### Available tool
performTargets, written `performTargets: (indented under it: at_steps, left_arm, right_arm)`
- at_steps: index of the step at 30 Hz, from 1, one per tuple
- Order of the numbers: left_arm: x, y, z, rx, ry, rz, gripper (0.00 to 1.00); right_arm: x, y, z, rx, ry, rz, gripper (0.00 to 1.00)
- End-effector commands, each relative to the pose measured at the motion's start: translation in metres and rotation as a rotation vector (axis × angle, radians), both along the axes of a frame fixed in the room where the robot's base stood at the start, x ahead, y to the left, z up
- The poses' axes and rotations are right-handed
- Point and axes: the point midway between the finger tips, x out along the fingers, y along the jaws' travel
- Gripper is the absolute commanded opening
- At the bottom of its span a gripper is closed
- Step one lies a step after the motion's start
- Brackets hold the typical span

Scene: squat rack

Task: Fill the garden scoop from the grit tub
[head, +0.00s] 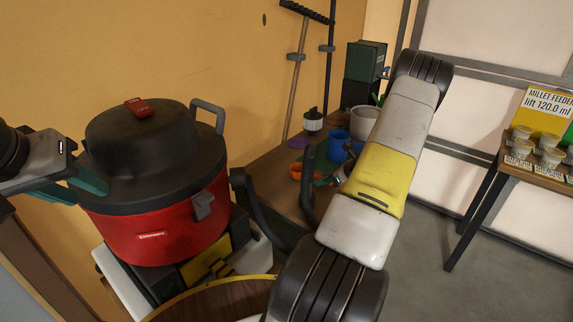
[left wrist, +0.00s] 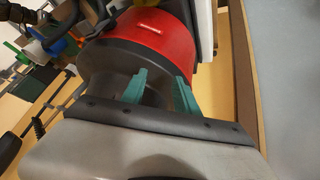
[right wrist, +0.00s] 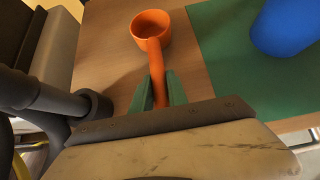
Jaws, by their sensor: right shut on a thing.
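The orange garden scoop (right wrist: 153,30) shows in the right wrist view, its round cup pointing away over the wooden bench. My right gripper (right wrist: 161,82) is shut on its handle. In the head view my right arm hides much of that area; two orange shapes (head: 296,170) show beside it. A blue container (right wrist: 285,28) stands on a green mat right of the scoop; it also shows in the head view (head: 337,146). I cannot tell whether it is the grit tub, and no grit is visible. My left gripper (left wrist: 160,80) is open and empty by the red vacuum (head: 150,228).
A whitish pot (head: 364,122) and dark green boxes (head: 362,68) stand farther back on the bench. The vacuum's dark hose (right wrist: 60,100) lies close left of my right gripper. A table with small cups (head: 540,155) stands at the far right; the floor before it is clear.

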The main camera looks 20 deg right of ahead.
Motion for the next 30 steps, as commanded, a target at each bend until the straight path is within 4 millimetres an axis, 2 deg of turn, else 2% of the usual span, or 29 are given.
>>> performTargets:
  at_steps: [11, 30]
  left_arm:
    - [0.000, 0.000, 0.000, 0.000, 0.000, 0.000, 0.36]
    - [0.000, 0.000, 0.000, 0.000, 0.000, 0.000, 0.36]
  right_arm:
    - [0.000, 0.000, 0.002, 0.000, -0.001, 0.001, 0.00]
    - [0.000, 0.000, 0.020, -0.001, 0.000, 0.001, 0.00]
